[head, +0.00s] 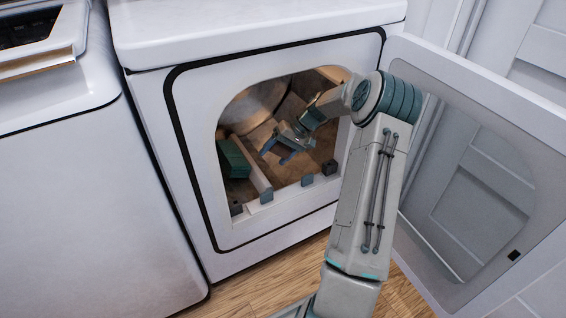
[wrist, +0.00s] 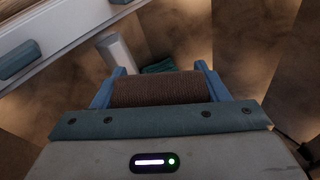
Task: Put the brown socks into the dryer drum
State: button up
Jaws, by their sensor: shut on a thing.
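The brown socks (wrist: 160,89) show in the wrist view as a ribbed brown roll between the two blue fingers of my gripper (wrist: 157,84). My gripper is shut on them. In the head view my gripper (head: 277,153) is inside the dryer drum (head: 294,125), past the round-topped opening and above the brown drum floor. The socks are hard to make out there against the brown interior. The dryer (head: 205,95) has its door (head: 480,150) swung wide open to the right.
A dark green block-like thing (head: 233,158) is at the left inside the drum. A white bar (wrist: 118,52) and a small green patch (wrist: 160,66) show beyond the socks. The washer (head: 75,190) stands left of the dryer. My arm passes between the opening and the door.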

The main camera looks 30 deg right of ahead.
jog(key=w+f, duration=0.4)
jog(key=w, duration=0.5)
jog(key=shift+a+f, duration=0.15)
jog(key=shift+a, duration=0.05)
jog(key=o, duration=1)
jog(key=p+v, duration=0.3)
jog(key=v, duration=0.4)
jog(key=shift+s+d+r, duration=0.1)
jog(key=shift+d+r, duration=0.1)
jog(key=shift+r, duration=0.05)
jog(key=shift+a, duration=0.1)
